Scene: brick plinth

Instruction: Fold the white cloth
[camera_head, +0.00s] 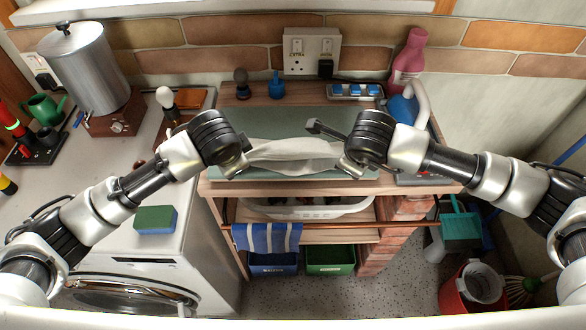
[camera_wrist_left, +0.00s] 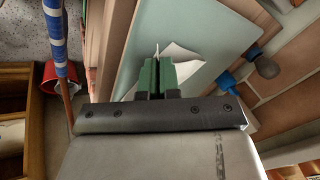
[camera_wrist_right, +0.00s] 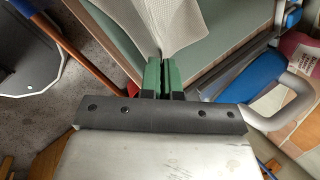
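The white cloth (camera_head: 295,153) hangs between my two grippers over the pale green mat (camera_head: 285,124). It is stretched sideways with a few creases, and its lower edge sags near the mat's front. My left gripper (camera_head: 246,166) is shut on its left end; in the left wrist view the green fingers are together with cloth (camera_wrist_left: 186,66) between and beyond them. My right gripper (camera_head: 345,165) is shut on its right end; in the right wrist view the cloth (camera_wrist_right: 172,18) fans out from the closed fingers. Whether the lower part touches the mat is unclear.
A blue sponge-like block (camera_head: 155,219) lies on the washing machine at left. Bottles and a socket (camera_head: 312,50) line the back wall. A blue striped towel (camera_head: 267,237) hangs on the front rail. A white basket (camera_head: 305,207) sits on the shelf below.

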